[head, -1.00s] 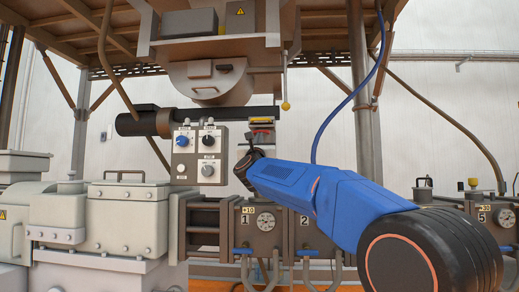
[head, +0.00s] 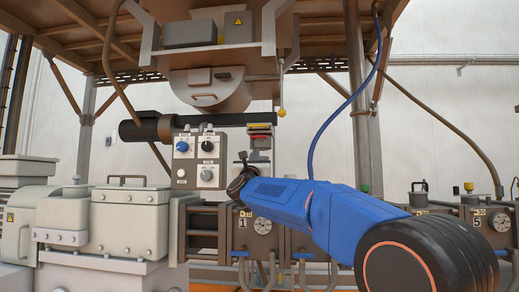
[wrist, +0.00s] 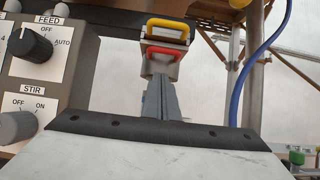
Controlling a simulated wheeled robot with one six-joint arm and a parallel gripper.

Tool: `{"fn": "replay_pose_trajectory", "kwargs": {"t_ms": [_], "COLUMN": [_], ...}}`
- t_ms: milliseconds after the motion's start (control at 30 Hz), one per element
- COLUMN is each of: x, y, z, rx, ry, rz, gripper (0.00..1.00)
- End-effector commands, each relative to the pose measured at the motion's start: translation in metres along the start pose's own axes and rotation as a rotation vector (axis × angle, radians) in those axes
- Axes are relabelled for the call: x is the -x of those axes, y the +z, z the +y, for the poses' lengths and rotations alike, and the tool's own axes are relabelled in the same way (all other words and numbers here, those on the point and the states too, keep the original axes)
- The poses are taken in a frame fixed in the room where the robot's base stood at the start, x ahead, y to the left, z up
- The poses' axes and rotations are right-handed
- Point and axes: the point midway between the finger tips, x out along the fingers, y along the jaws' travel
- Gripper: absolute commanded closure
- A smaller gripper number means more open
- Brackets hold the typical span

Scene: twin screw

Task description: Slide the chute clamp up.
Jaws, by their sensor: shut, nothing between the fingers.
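A grey block with a yellow handle (head: 262,125) and a red handle (head: 261,134) hangs under the dark horizontal tube, right of the control box. Both show in the wrist view, the yellow handle (wrist: 171,24) above the red handle (wrist: 166,49). No label tells which part is the chute clamp. My gripper (head: 244,155) is below and slightly left of the handles in the head view. In the wrist view its shut, empty fingers (wrist: 160,82) point up toward the block below the red handle. They overlap its lower edge in the picture; contact cannot be told.
The control box (head: 199,160) with knobs stands close on the left, with its FEED knob (wrist: 30,43) and STIR knob (wrist: 17,127) near my wrist. A blue hose (head: 325,130) hangs on the right. Numbered machine blocks lie below. The hopper (head: 205,90) is above.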

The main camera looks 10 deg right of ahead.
Motion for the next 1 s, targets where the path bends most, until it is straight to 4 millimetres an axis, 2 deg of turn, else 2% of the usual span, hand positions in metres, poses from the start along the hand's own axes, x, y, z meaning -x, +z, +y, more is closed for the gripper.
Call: {"fn": "replay_pose_trajectory", "kwargs": {"t_ms": [300,500,1000], "x": [0.053,0.075,0.081], "y": [-0.001,-0.001,-0.002], "z": [0.000,0.000,0.000], "rx": [0.000,0.000,0.001], "ry": [0.001,0.001,0.000], "rz": [0.002,0.002,0.002], "gripper": [1.00,1.00,1.00]}}
